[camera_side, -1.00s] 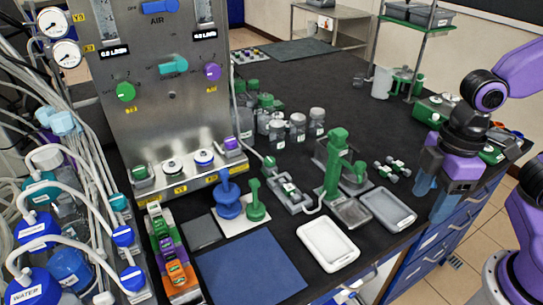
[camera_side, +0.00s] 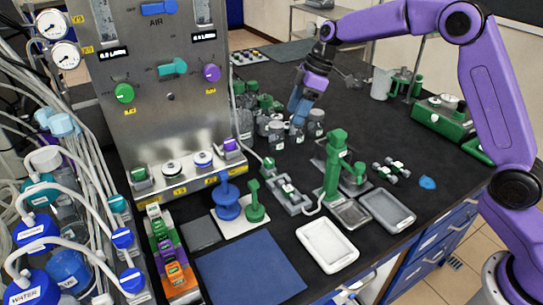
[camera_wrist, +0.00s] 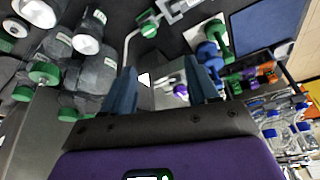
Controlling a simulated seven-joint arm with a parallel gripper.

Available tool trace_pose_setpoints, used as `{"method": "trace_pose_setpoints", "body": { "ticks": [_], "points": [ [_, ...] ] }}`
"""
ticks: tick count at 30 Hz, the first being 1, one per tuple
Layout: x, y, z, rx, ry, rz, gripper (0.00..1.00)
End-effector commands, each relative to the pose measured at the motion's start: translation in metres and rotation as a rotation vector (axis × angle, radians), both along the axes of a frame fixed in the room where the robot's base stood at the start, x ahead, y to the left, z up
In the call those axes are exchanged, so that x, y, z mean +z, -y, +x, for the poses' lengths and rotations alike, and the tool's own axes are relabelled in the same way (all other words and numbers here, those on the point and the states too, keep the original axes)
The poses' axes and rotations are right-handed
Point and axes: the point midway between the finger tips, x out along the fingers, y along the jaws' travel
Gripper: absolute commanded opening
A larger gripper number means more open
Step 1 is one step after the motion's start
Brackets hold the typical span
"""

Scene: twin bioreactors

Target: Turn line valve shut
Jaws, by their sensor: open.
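The steel panel (camera_side: 165,110) carries a teal lever handle (camera_side: 173,67) at its middle, a green knob (camera_side: 124,93) at left and a purple knob (camera_side: 212,72) at right. A blue handle (camera_side: 158,7) sits above, by the AIR label. I cannot tell which of these is the line valve. My gripper (camera_side: 298,108) is open and empty, to the right of the panel above the bottles. In the wrist view, its two blue fingers (camera_wrist: 162,88) are apart, with the panel's ledge and a small purple knob (camera_wrist: 180,90) showing beyond them.
Grey bottles (camera_side: 276,132) and green-capped vials stand below my gripper. A tube fixture (camera_side: 290,190), green stand (camera_side: 333,170), white tray (camera_side: 327,244) and blue mat (camera_side: 250,268) lie nearer. Bottles and hoses crowd the left. The back bench is mostly clear.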

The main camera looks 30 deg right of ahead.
Motion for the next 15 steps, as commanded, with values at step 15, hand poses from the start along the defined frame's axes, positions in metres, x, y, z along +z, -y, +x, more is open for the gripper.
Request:
{"method": "trace_pose_setpoints", "body": {
  "ticks": [15],
  "points": [
    [-0.043,-0.003,0.025,0.004,0.019,0.010,0.59]
  ]
}}
